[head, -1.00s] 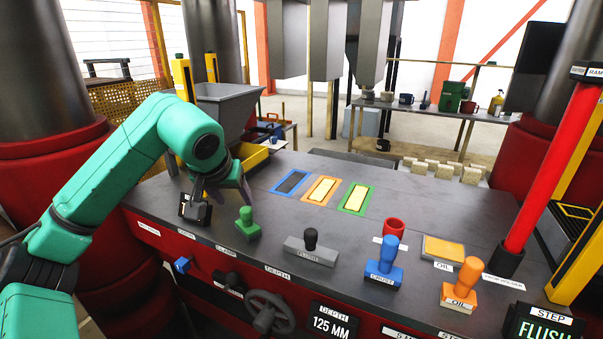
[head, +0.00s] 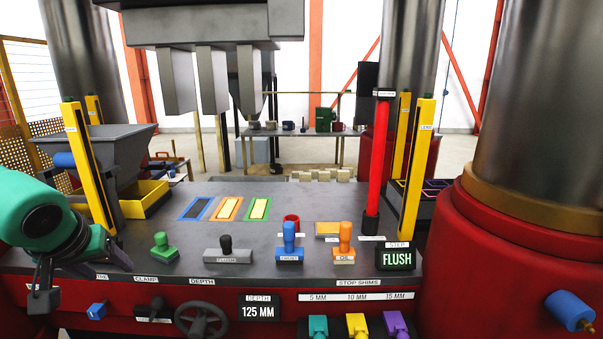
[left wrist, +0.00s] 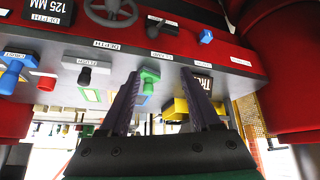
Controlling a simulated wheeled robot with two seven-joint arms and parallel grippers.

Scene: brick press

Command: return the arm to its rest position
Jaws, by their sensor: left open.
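My left arm (head: 45,215) comes in at the left edge of the head view. Its gripper (head: 118,256) hangs over the bench's front left part, left of the green-handled stamp (head: 163,248). In the left wrist view, which is upside down, the two dark purple fingers (left wrist: 160,76) are spread apart with nothing held. The green stamp (left wrist: 149,80) shows beyond them, in the gap. My right gripper is not in view.
The bench (head: 300,195) carries a grey stamp (head: 227,252), blue stamp (head: 289,245), orange stamp (head: 344,245) and FLUSH display (head: 397,258). A yellow bin (head: 147,197) and hopper (head: 100,150) stand behind the arm. A red column (head: 450,240) stands right.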

